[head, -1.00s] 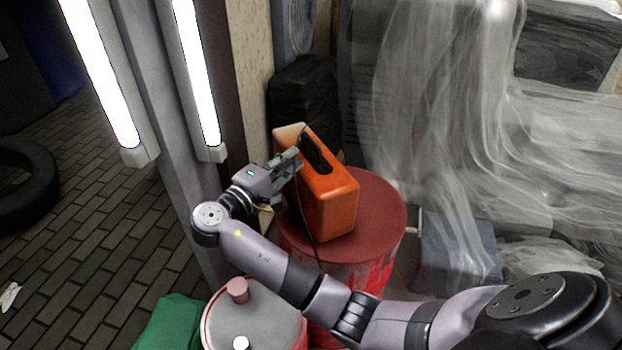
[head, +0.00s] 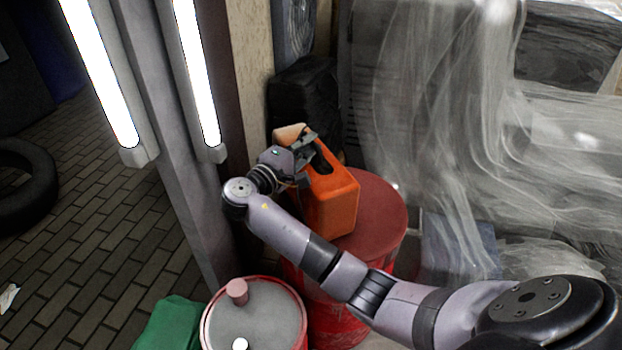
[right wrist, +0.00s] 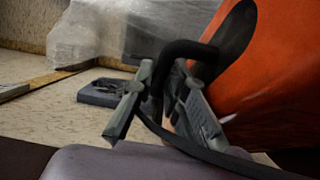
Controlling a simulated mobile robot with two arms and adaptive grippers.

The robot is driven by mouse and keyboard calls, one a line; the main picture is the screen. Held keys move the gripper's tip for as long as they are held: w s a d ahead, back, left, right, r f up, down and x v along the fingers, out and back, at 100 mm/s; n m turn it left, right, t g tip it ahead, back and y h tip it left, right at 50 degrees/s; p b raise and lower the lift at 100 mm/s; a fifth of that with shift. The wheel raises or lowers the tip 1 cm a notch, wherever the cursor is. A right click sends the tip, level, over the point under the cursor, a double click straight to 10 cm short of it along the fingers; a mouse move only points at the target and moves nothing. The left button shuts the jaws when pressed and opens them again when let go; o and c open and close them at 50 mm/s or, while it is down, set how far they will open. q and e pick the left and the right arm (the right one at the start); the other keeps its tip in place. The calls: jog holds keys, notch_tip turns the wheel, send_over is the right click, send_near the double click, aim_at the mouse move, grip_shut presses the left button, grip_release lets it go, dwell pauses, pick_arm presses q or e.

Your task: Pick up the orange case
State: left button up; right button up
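The orange case (head: 333,203) stands upright on top of a red drum (head: 383,215). Its dark handle opening faces up, and a pale panel shows at its far end. My right gripper (head: 306,147) is at the top of the case, beside the handle opening. In the right wrist view the case (right wrist: 275,85) fills the upper right. A black handle-like bar (right wrist: 187,50) curves from its opening down between the two fingers of my gripper (right wrist: 162,85). I cannot tell whether they clamp it. My left gripper is out of view.
A grey-topped drum (head: 262,322) with a pinkish cap stands in front, next to a green object (head: 170,323). A post with lit tubes (head: 198,85) rises close left of my right arm. Translucent sheeting (head: 450,120) hangs at the right. A dark bag-like object (head: 303,95) is behind the case.

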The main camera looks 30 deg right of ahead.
grip_shut()
dwell(0.8)
